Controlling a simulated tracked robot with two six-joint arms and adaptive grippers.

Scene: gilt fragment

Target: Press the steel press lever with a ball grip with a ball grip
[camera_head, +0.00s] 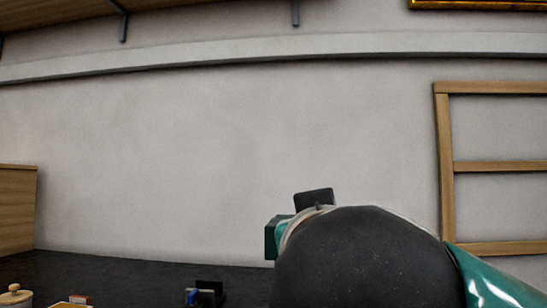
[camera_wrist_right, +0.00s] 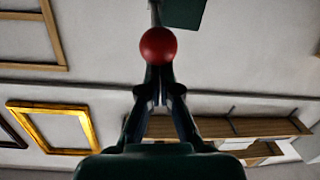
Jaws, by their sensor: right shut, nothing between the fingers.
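In the right wrist view, the lever's red ball grip (camera_wrist_right: 158,45) is in the upper middle, with a thin steel rod (camera_wrist_right: 155,14) running up from it beside a dark green block (camera_wrist_right: 184,12). My right gripper (camera_wrist_right: 158,75) is shut and empty. Its fingertips point at the ball and meet its lower edge in the picture; I cannot tell whether they touch it. In the head view my right arm fills the lower right, and the lever cannot be made out there. My left gripper is not in view.
The head view shows a dark tabletop (camera_head: 130,272) along a pale wall. On it are a wooden jar (camera_head: 15,296) and a small dark and blue object (camera_head: 205,294). A wooden cabinet (camera_head: 18,210) stands left, a wooden frame (camera_head: 442,150) right. A gilt frame (camera_wrist_right: 84,109) shows in the wrist view.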

